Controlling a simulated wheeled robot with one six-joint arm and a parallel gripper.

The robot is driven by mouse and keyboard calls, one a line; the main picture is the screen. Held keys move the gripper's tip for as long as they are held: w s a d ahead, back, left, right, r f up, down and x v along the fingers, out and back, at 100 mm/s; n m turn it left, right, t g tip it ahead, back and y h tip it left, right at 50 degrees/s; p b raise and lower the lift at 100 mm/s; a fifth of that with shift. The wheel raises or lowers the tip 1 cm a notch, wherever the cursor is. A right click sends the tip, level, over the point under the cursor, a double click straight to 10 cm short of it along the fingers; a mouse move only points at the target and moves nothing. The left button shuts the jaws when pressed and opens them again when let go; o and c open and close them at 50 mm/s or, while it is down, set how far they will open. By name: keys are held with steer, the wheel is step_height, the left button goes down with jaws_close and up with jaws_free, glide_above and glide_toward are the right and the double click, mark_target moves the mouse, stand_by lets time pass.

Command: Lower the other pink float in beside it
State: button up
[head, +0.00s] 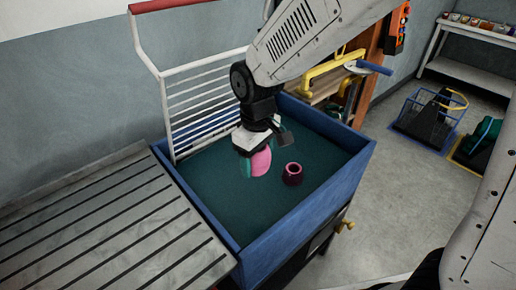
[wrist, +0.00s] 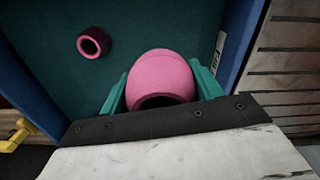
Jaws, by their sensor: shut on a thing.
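A pink float (head: 261,161) is held between the teal fingers of my gripper (head: 253,166), over the blue-walled bin (head: 301,218) with a dark teal floor. In the wrist view the held float (wrist: 160,72) sits between the two fingers of my gripper (wrist: 160,88), with its dark hole toward me. A second pink float (head: 292,174) stands on the bin floor to the right of the held one, its hole facing up. It also shows in the wrist view (wrist: 94,43), at upper left, apart from the held float. How high the held float is above the floor is hard to tell.
A slatted grey table (head: 105,225) adjoins the bin on the left. A white wire rack (head: 205,105) with a red top bar rises at the bin's back left. The bin floor around the standing float is bare.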

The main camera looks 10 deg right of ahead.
step_height(320, 180, down, 18)
stand_by(1.0)
steer(key=shift+r, duration=0.1)
steer(key=o, duration=1.3)
